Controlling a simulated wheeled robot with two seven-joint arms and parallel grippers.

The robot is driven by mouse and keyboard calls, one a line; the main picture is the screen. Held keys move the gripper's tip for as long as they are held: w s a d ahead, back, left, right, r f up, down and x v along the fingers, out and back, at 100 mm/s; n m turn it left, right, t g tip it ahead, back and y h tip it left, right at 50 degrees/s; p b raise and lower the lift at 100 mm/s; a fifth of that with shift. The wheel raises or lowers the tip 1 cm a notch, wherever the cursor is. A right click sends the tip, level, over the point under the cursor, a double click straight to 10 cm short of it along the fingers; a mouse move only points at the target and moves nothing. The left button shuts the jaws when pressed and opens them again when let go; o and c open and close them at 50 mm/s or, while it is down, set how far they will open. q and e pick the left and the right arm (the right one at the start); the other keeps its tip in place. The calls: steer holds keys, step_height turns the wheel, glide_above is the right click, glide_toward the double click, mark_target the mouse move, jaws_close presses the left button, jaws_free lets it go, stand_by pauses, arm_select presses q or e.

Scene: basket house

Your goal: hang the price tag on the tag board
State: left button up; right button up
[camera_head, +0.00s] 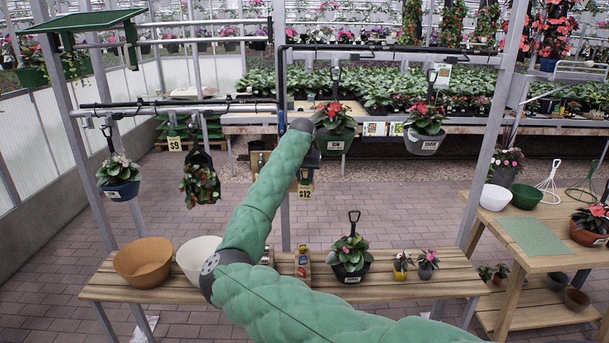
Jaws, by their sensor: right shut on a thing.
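A price tag marked $12 (306,191) hangs upright below the end of my right arm, near the central post. My right gripper (305,170) is small and dark at the end of the green-sleeved arm, mostly hidden by its own wrist; it is shut on the $12 tag. Another tag, marked $9 (174,144), hangs from the left rail. I cannot make out for certain which surface is the tag board; a dark panel shows beside the wrist, partly covered. My left gripper is not in view.
Hanging flower pots (122,190) flank the arm on the rails. The slatted bench (420,281) below carries a brown bowl (144,262), a white bowl (197,260) and potted plants. A wooden table (535,263) stands at the right. Brick floor lies open behind the bench.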

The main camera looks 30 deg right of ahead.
steer(key=shift+w+d+f+b, duration=0.15)
steer(key=shift+w+d+b, duration=0.2)
steer(key=shift+w, duration=0.25)
arm_select(q)
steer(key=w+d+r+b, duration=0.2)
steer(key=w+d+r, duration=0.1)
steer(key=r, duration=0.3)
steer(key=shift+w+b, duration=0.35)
steer(key=shift+b, duration=0.05)
arm_select(e)
steer(key=w+d, duration=0.3)
steer(key=w, duration=0.3)
steer(key=shift+w+d, duration=0.15)
steer(key=shift+d, duration=0.2)
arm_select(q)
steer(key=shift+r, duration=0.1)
arm_select(e)
steer(key=shift+f, duration=0.1)
arm_select(q)
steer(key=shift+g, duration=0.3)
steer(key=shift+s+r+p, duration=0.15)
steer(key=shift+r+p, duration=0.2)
steer(key=shift+p, duration=0.1)
arm_select(e)
steer(key=shift+w+d, duration=0.15)
